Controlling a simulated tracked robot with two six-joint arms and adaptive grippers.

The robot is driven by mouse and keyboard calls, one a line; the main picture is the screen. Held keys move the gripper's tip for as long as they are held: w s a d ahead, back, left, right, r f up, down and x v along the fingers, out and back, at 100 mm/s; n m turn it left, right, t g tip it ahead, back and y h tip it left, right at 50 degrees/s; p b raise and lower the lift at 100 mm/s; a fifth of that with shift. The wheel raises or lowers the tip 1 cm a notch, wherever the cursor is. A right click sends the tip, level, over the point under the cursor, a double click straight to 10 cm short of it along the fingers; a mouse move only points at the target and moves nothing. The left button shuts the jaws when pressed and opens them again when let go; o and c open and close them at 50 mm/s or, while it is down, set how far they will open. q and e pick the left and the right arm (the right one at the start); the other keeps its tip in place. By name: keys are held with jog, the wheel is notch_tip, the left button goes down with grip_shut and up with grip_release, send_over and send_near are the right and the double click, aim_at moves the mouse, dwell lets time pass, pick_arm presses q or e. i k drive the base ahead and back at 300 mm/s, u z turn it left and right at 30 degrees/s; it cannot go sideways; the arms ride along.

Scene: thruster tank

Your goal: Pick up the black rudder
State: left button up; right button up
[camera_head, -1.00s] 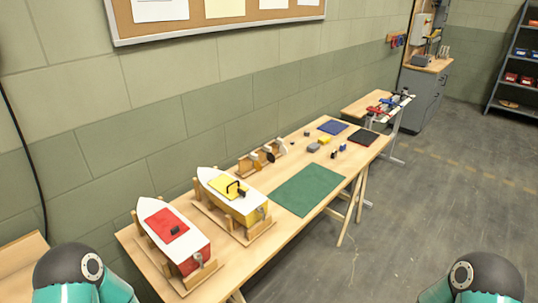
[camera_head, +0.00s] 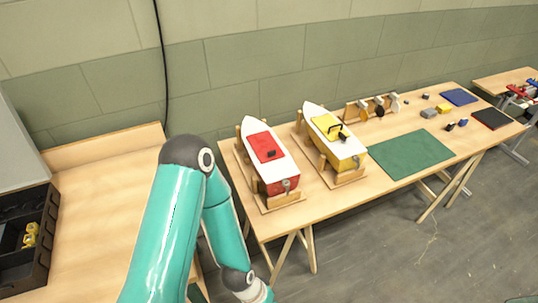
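A small dark piece (camera_head: 380,110) stands in the wooden rack (camera_head: 352,114) at the back of the long table, between white pieces. It looks like the black rudder, but it is too small to be sure. A toy boat with a red deck (camera_head: 266,147) and one with a yellow deck (camera_head: 331,128) sit in wooden cradles left of the rack. My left arm is raised and bent in front of the table's left end, and its wrist runs off the bottom edge. Neither gripper shows.
A green mat (camera_head: 411,153), a blue mat (camera_head: 459,97) and a black mat (camera_head: 491,118) lie on the table (camera_head: 330,204), with several small blocks between them. A dark tray (camera_head: 47,232) with a yellow item stands on another bench at left.

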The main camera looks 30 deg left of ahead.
aim_at(380, 110)
jog(key=u, duration=0.1)
jog(key=k, duration=0.3)
jog(key=z, duration=0.95)
jog(key=i, duration=2.05)
jog(key=u, duration=0.4)
